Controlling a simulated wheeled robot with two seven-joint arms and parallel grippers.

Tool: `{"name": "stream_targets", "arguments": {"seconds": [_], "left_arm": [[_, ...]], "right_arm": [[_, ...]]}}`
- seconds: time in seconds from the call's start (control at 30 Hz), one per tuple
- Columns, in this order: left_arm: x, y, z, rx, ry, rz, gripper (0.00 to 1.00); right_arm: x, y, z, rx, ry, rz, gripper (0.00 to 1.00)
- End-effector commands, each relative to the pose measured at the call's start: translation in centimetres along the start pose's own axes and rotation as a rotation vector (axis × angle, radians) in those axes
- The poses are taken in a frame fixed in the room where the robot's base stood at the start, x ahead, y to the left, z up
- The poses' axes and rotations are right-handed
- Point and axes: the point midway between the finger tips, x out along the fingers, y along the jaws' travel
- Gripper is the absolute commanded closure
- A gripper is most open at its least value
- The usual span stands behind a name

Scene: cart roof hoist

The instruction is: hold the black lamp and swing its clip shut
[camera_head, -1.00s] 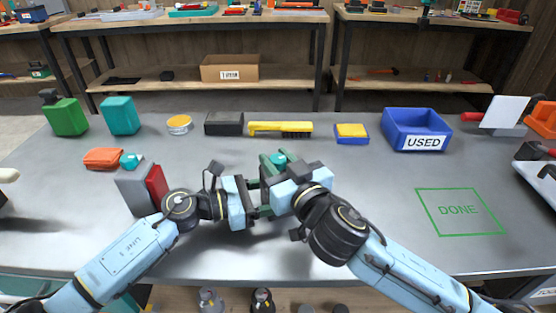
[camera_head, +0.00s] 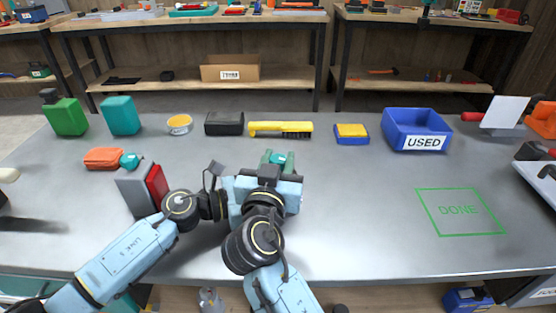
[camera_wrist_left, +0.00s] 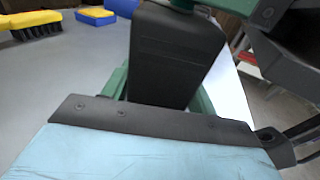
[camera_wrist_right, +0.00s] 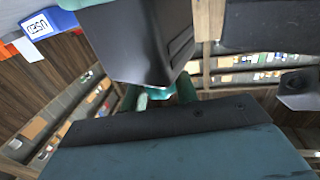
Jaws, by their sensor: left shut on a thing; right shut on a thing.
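The black lamp (camera_wrist_left: 178,55) shows as a dark, boxy body in the left wrist view, with a teal part at its top. A dark body of the lamp (camera_wrist_right: 145,42) also fills the upper middle of the right wrist view, with teal below it. In the head view my grippers hide most of it; a small teal piece (camera_head: 279,158) shows behind them. My left gripper (camera_head: 230,190) is shut on the lamp from the left. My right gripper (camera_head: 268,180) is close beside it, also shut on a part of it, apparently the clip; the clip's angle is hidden.
A grey-and-red block (camera_head: 138,190) stands close to my left wrist. Behind are a black box (camera_head: 224,123), a yellow brush (camera_head: 280,128) and a blue USED bin (camera_head: 416,130). The green DONE outline (camera_head: 459,211) is empty, with clear table around it.

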Motion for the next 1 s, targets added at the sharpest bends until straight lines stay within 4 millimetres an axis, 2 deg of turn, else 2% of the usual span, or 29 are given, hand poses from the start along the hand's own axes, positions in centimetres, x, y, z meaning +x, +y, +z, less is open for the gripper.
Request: {"name": "stream_targets", "arguments": {"seconds": [0.6,0.63,0.77,1.0], "left_arm": [[0.02,-0.08,-0.05,0.003,0.001,-0.002,0.64],[0.02,-0.08,-0.05,0.003,0.001,-0.002,0.64],[0.02,-0.08,-0.05,0.002,0.001,-0.002,0.64],[0.01,-0.07,-0.06,0.002,0.001,-0.002,0.64]], "right_arm": [[-0.03,0.02,-0.01,-0.001,0.001,0.044,0.93],[-0.03,0.02,-0.01,-0.001,0.001,0.044,0.67],[-0.03,0.02,-0.01,-0.001,0.001,0.043,0.5],[-0.04,0.02,-0.01,-0.001,0.001,0.043,0.49]]}}
